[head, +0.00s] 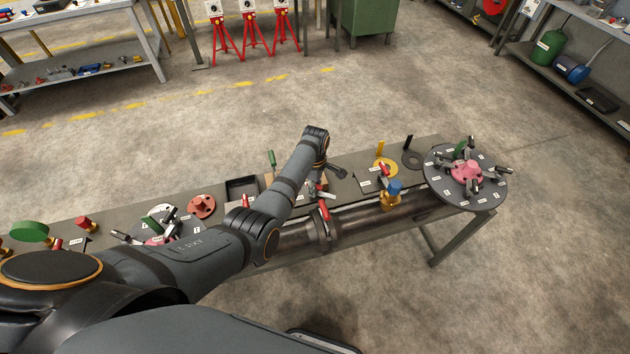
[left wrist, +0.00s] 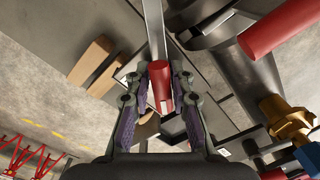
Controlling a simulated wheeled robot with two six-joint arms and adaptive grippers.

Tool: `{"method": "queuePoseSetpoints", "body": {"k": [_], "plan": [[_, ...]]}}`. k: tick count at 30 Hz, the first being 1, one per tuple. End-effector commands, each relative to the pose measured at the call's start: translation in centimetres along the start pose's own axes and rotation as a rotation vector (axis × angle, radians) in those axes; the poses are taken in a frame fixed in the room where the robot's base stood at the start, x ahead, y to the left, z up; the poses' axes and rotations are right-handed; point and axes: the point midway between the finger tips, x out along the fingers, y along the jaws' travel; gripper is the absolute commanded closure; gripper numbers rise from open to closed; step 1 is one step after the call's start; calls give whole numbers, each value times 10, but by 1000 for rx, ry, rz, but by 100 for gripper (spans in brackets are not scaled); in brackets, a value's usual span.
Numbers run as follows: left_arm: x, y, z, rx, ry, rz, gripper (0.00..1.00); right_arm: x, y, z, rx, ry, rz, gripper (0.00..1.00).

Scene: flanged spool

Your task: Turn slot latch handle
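In the left wrist view a red cylindrical handle (left wrist: 160,82) lies between the fingertips of my left gripper (left wrist: 160,78), close against both. A flat grey bar (left wrist: 154,28) runs up from behind this handle. In the head view my left gripper (head: 322,190) is low over the middle of the bench, and the handle in it is mostly hidden. A second red handle (head: 323,210) stands on the pipe (head: 350,215) just in front. It also shows large in the left wrist view (left wrist: 277,27). My right gripper is not in view.
A brass valve with a blue cap (head: 393,190) stands on the pipe to the right. A dark round plate (head: 438,180) with a pink hub is at the bench's right end. A black tray (head: 242,187) and a green handle (head: 272,158) are left of my gripper.

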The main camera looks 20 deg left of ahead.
Motion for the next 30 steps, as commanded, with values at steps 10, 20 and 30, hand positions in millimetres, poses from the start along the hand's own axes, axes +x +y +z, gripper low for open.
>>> {"method": "queuePoseSetpoints", "body": {"k": [10, 20, 30], "plan": [[-2, 2, 0, 490, 2, 5, 78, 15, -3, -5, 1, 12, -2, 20], [-9, 1, 0, 958, 2, 3, 78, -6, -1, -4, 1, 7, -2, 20], [-33, 2, 0, 813, 3, 5, 78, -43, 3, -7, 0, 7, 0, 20]]}}
